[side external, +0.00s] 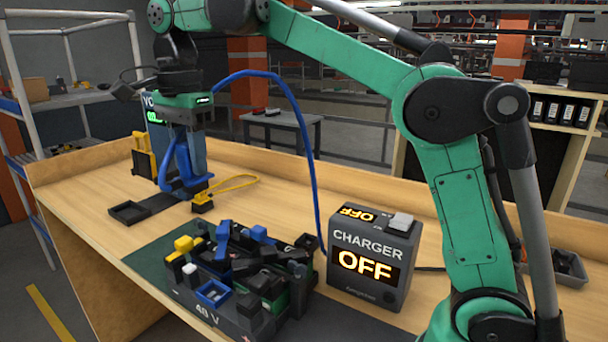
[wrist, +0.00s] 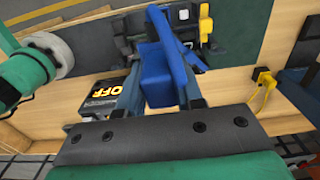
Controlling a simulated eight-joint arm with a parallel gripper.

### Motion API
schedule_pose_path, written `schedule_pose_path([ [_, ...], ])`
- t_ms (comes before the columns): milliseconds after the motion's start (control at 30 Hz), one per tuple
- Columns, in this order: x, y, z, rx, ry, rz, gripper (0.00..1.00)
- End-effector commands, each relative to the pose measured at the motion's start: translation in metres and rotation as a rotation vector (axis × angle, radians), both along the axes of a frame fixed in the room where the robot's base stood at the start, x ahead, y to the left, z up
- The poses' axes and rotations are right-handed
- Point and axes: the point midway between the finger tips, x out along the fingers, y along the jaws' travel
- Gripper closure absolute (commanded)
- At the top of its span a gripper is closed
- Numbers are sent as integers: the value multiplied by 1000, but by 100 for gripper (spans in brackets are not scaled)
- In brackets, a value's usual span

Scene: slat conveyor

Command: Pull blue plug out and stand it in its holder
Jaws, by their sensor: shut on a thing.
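My gripper (side external: 183,150) is shut on the blue plug (side external: 168,172) and holds it above the left part of the bench. In the wrist view the blue plug (wrist: 157,82) sits between the two fingers. Its thick blue cable (side external: 292,105) arches over to the charger (side external: 369,255), whose display reads OFF. I cannot tell for certain which thing is the plug's holder. The plug's lower end is partly hidden.
A yellow plug (side external: 203,203) with a yellow cable lies just right of my gripper. A shallow black tray (side external: 130,212) is on the bench to its left. A meter (side external: 153,115) and a yellow-black piece (side external: 143,158) stand behind.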

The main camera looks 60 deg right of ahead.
Motion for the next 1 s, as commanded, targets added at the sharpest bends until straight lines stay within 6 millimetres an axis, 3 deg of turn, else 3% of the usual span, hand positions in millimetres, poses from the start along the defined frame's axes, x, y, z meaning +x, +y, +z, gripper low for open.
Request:
schedule_pose_path([
  [367, -1, -7, 0, 0, 0, -15, 100],
  [1000, -11, -91, -4, 0, 0, -16, 100],
])
